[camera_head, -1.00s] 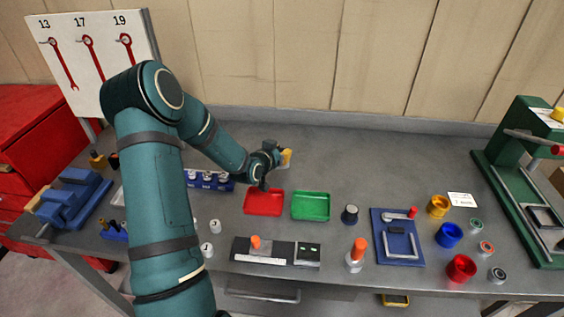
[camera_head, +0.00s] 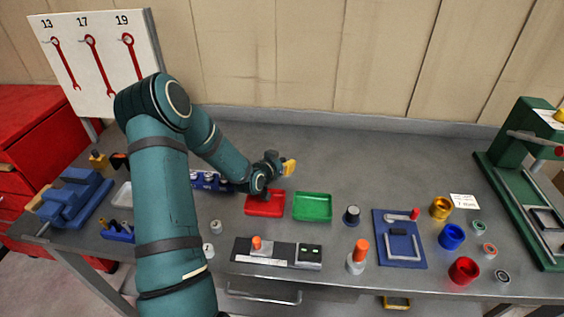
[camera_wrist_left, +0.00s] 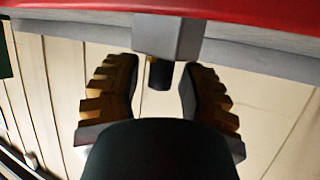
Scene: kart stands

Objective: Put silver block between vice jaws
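My left gripper (camera_head: 288,167) is above the far side of the red tray (camera_head: 265,209), its yellow fingers turned right. In the left wrist view its ridged fingers (camera_wrist_left: 158,95) are apart with a gap between them. A grey block (camera_wrist_left: 168,38), which looks like the silver block, is just beyond the fingertips there, against a red surface. A dark short cylinder (camera_wrist_left: 159,74) shows at it, between the fingers. I cannot make out the block in the head view. The blue vice (camera_head: 72,198) stands at the bench's left end. My right gripper is not in view.
A green tray (camera_head: 312,207) sits right of the red one. A blue rack (camera_head: 211,182) is partly behind my arm. A control box (camera_head: 277,253) lies in front. Coloured rings and a green press (camera_head: 515,150) are at the right. The bench's back middle is clear.

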